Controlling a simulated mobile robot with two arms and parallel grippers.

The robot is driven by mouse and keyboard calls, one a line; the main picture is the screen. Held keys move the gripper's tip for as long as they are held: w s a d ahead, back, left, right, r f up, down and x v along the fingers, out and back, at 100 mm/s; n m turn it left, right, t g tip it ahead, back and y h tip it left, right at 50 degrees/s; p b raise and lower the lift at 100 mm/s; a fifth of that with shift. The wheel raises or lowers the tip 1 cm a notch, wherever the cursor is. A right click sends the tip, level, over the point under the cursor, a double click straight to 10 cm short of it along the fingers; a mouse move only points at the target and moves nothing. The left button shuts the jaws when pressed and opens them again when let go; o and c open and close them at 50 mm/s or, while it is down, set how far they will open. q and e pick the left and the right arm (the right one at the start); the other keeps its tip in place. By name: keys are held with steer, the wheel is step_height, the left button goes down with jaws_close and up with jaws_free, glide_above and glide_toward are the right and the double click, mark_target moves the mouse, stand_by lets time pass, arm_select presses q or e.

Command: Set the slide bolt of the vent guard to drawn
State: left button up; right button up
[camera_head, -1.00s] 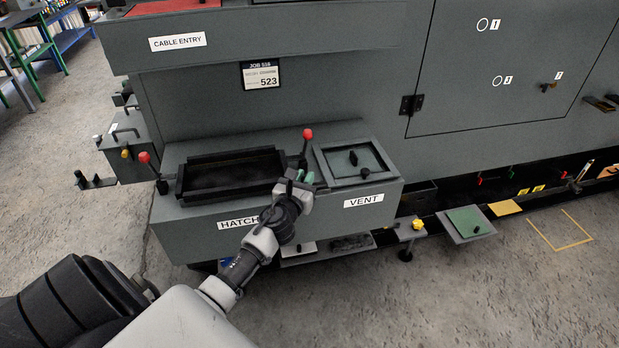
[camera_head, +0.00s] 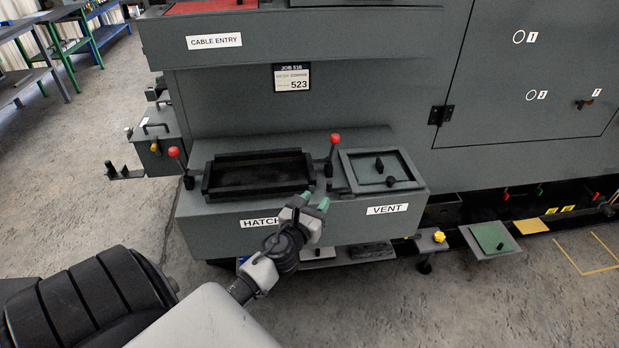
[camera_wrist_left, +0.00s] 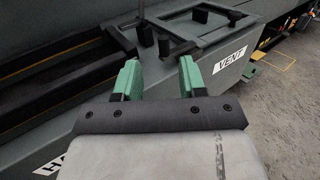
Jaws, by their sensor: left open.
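The vent guard (camera_head: 348,176) is a grey square frame around a grey panel, on top of the grey box above the VENT label (camera_head: 387,209). A black knob (camera_head: 379,163) stands mid-panel and a smaller black knob (camera_head: 390,181) sits near its front edge. I cannot tell for certain which is the slide bolt, or its setting. My left gripper (camera_head: 316,205) is open and empty, its green fingertips left of the vent guard, apart from it. In the left wrist view, the gripper (camera_wrist_left: 160,78) points toward the guard's frame (camera_wrist_left: 228,37). My right gripper is out of view.
The black-rimmed hatch (camera_head: 258,190) lies left of the vent, with red-knobbed levers (camera_head: 334,139) (camera_head: 174,152) at its ends. The cabinet wall rises behind. A yellow knob (camera_head: 439,237) and a green plate (camera_head: 491,238) are low at the right. Space above the vent is clear.

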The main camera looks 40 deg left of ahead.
arm_select(q)
steer(key=shift+v, duration=1.55)
steer(key=s+d+f+n+g+h, duration=0.1)
steer(key=s+d+f+n+g, duration=0.25)
steer(key=f, duration=0.65)
steer(key=s+f+n+g+h, duration=0.15)
steer(key=s+f+n, duration=0.35)
steer(key=f, duration=0.5)
steer(key=s+d+f+n+g, duration=0.1)
steer(key=s+f+n+g, duration=0.2)
steer(key=f+n, duration=0.5)
steer(key=s+d+f+n+g, duration=0.2)
steer(key=s+f, duration=0.4)
steer(key=s, duration=0.3)
steer(key=s+d+f+n+g+h+p, duration=0.1)
steer(key=s+d+f+n+g, duration=0.2)
steer(key=s+n, duration=0.4)
steer(key=s+d+f+n+g+h, duration=0.1)
steer(key=s+d+f+n+g, duration=0.2)
steer(key=s+f, duration=0.5)
steer(key=s+d+n, duration=0.1)
steer(key=s+n, duration=0.1)
steer(key=s, duration=0.1)
steer(key=shift+s+d+f+p, duration=0.2)
steer(key=shift+d+f+p, duration=0.1)
steer(key=shift+d, duration=0.1)
steer(key=shift+h, duration=0.25)
